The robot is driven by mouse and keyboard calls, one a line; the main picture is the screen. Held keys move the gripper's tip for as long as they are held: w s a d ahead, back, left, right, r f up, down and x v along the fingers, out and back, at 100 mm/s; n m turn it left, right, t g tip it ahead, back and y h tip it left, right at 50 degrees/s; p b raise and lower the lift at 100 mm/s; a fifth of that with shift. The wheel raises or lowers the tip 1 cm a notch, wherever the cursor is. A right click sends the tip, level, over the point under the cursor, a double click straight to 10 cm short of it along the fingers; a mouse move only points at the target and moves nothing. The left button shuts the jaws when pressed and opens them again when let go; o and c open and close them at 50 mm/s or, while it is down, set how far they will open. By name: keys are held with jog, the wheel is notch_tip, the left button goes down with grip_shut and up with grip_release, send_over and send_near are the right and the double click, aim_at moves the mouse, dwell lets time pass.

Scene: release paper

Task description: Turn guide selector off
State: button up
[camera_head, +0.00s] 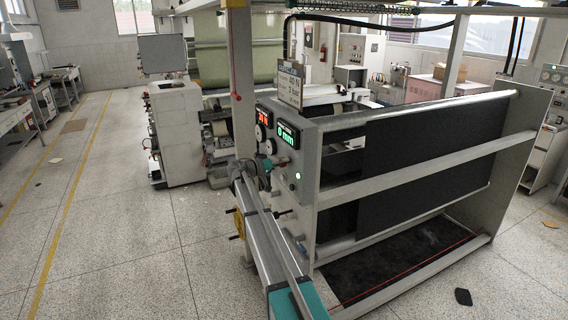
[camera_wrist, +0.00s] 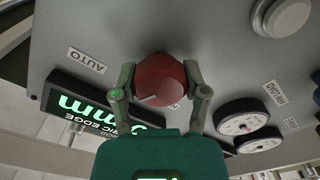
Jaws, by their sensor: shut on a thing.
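The selector is a round dark red knob (camera_wrist: 161,80) on the grey panel face, with a short pale pointer line on its front. An "AUTO" label (camera_wrist: 87,60) is beside it, and another label just below it is mostly hidden. My gripper (camera_wrist: 160,78) has its two fingers closed on opposite sides of the knob, touching it, in the wrist view. In the head view my gripper (camera_head: 268,166) is at the panel on the machine's near end. The knob is too small and covered there to read its setting.
A green "mm" display (camera_head: 288,135) sits above my gripper, with a red display (camera_head: 263,117) to its left. In the wrist view two white dials (camera_wrist: 240,121) and a silver round button (camera_wrist: 284,17) are to the right. Open floor (camera_head: 120,235) lies to the left.

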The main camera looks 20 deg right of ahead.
jog(key=shift+a+f+n, duration=0.1)
jog(key=shift+n, duration=1.8)
jog(key=o, duration=1)
jog(key=shift+a, duration=0.1)
jog(key=shift+o, duration=0.7)
jog(key=a, duration=1.2)
jog(key=shift+s, duration=0.15)
